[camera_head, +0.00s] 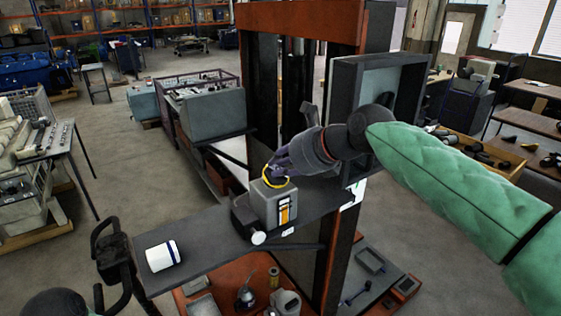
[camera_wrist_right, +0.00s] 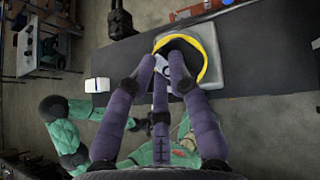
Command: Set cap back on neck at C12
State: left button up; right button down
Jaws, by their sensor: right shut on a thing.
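A grey canister (camera_head: 273,206) with a yellow and black label stands on the dark shelf. A yellow ring (camera_head: 266,176) circles its top. In the right wrist view the ring (camera_wrist_right: 215,50) curves around a dark area on the grey top (camera_wrist_right: 232,68). My right gripper (camera_head: 284,168) has purple fingers and comes down over the canister's top. Its fingers are shut on a small pale piece (camera_wrist_right: 161,66), apparently the cap, mostly hidden between them. I cannot tell whether it touches the neck. No C12 marking is readable.
A red-brown upright frame (camera_head: 300,20) rises behind the canister.

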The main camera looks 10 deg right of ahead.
jog(key=shift+m+t+p, duration=0.4)
jog(key=shift+m+p, duration=0.1)
jog(key=shift+m, duration=0.5)
jog(key=c, duration=1)
grip_release()
jog(key=shift+f, duration=0.1)
jog(key=shift+c, duration=0.2)
jog(key=shift+w, duration=0.2)
jog(key=shift+s, duration=0.1)
jog(key=v, duration=1.2)
jog(key=shift+a, duration=0.2)
